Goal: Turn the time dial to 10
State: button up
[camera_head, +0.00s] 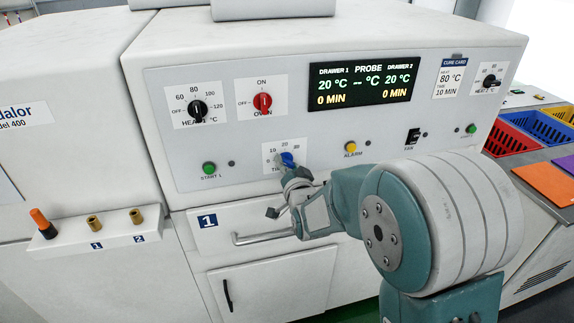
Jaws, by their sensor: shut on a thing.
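The time dial (287,159) is a blue knob on a white plate marked 0, 10, 20 and 30, low in the middle of the machine's front panel. My gripper (292,176) is at the dial from below and in front, shut on the blue knob. The fingers cover part of the knob and its label, and the pointer's exact setting cannot be read. The display (360,84) shows 20 °C and 0 MIN for both drawers. The cure card (449,76) reads 80 °C and 10 MIN.
Around the dial are the black heat knob (199,108), red oven knob (262,102), green start button (209,168) and yellow alarm button (351,147). A drawer handle (262,238) lies below my gripper. Coloured bins (540,128) stand at the right.

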jog(key=shift+m, duration=0.6)
jog(key=o, duration=1.2)
jog(key=shift+w, duration=0.1)
jog(key=shift+c, duration=0.2)
jog(key=v, duration=1.2)
